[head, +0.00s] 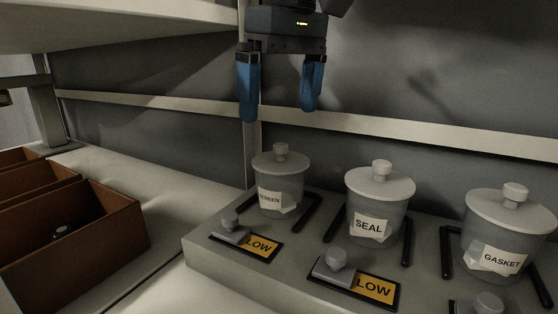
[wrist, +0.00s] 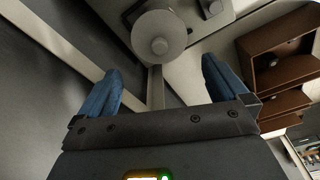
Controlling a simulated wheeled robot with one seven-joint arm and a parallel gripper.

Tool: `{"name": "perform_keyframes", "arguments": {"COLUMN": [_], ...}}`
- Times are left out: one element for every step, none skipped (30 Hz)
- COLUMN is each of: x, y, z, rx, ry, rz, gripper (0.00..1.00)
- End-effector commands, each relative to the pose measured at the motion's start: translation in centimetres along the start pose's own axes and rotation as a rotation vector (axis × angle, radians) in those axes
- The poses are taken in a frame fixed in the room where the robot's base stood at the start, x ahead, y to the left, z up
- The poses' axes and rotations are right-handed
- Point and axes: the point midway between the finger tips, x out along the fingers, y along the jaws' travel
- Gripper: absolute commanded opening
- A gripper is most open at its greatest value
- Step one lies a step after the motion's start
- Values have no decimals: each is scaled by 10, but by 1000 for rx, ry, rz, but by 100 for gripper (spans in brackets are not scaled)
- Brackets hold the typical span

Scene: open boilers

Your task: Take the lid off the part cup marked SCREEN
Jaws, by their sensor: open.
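The SCREEN cup (head: 279,193) is a clear cup with a white label, standing at the left end of a raised grey block. Its pale round lid (head: 281,164) with a knob on top (head: 281,149) sits on it. In the wrist view the lid (wrist: 159,36) shows from above, near the top centre, beyond my fingertips. My gripper (head: 281,115) is open and empty, with blue fingers pointing down above the lid and apart from it. The fingers also show in the wrist view (wrist: 162,65), either side of the lid.
Lidded SEAL (head: 375,212) and GASKET (head: 498,247) cups stand to the right. Black handles flank the cups. LOW plates (head: 262,246) with grey knobs (head: 230,222) lie in front. Brown bins (head: 75,250) stand left. A pale rail (head: 400,134) runs behind.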

Motion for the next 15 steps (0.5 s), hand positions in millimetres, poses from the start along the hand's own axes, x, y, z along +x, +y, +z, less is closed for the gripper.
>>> {"name": "perform_keyframes", "arguments": {"x": [6,9,13,15,17,19,21,23,28,31,36,41,46,51,56], "y": [0,0,0,0,0,0,0,0,0,0,0,0,0,0,0], "z": [1,1,1,1,1,2,2,3,4,5,6,7,8,9,8], "rx": [0,-1,-1,-1,-1,-1,-1,-1,-1,-1,-1,-1,0,0,0], "ry": [-2,-2,-2,-2,-2,-1,-1,-2,-2,-3,-3,-3,-3,-3,-3], "rz": [-1,-1,-2,-2,-2,-2,-1,-1,-1,-1,-1,-3,-3,-2,-2], "gripper": [100,100,100,100,100,100,100,100,100,100,100,100,100,100,100]}}
